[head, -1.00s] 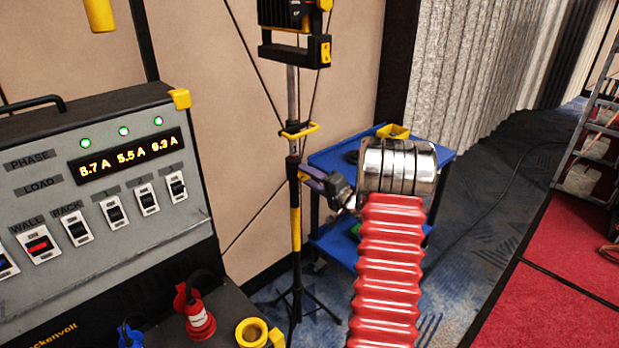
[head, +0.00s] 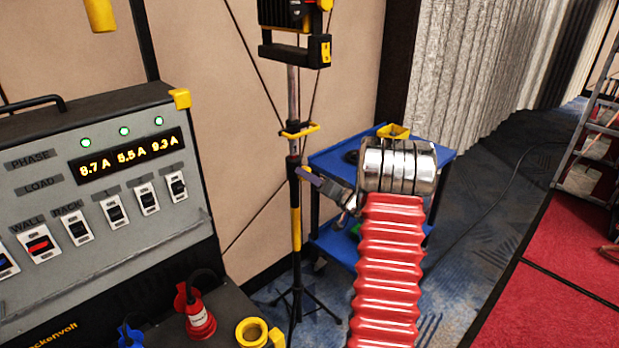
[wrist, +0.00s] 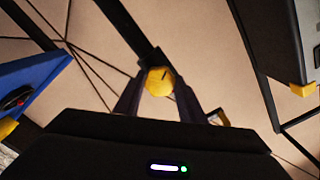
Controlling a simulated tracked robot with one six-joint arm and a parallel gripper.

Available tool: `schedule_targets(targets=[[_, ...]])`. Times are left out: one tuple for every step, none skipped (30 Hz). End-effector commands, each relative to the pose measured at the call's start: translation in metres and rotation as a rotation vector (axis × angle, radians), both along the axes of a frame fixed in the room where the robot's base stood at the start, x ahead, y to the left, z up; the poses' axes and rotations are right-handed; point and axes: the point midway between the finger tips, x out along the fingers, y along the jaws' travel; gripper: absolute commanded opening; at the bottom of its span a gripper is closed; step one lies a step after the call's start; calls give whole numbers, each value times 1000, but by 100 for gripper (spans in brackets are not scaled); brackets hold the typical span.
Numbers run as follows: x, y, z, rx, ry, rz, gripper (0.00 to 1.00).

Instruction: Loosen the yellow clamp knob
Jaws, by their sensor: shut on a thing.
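The yellow clamp knob (wrist: 158,81) is in the upper middle of the wrist view, between the two dark fingertips of my gripper (wrist: 158,88). The fingers are shut on it. In the head view my gripper (head: 306,175) reaches left to the light stand (head: 295,215), just below its yellow-handled collar (head: 299,131). The knob is mostly hidden by the fingers there, and the clamp behind it is hard to make out.
A power cabinet (head: 40,182) with switches and lit readouts stands at the left. A blue cart (head: 332,248) stands behind my arm. A red-topped platform (head: 560,290) is at the right. Carpet is open between cart and platform.

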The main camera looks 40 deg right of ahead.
Motion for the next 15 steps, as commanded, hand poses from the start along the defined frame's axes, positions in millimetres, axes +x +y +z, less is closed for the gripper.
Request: schedule_targets(targets=[[0,3,-7,5,12,5,14],[0,3,-7,5,12,5,14],[-1,3,-7,5,13,4,14],[-1,3,-7,6,13,4,14],[-1,3,-8,6,13,4,14],[-1,3,-8,6,13,4,14],[-1,3,-7,6,13,4,14],[-1,3,-8,6,13,4,37],[-1,3,-8,6,14,3,40],[-1,3,-7,6,12,3,42],[-1,2,-7,6,12,3,44],[-1,2,-6,5,10,3,47],[-1,2,-5,5,9,2,49],[-1,2,-5,4,9,1,51],[-1,1,-4,4,7,1,54]])
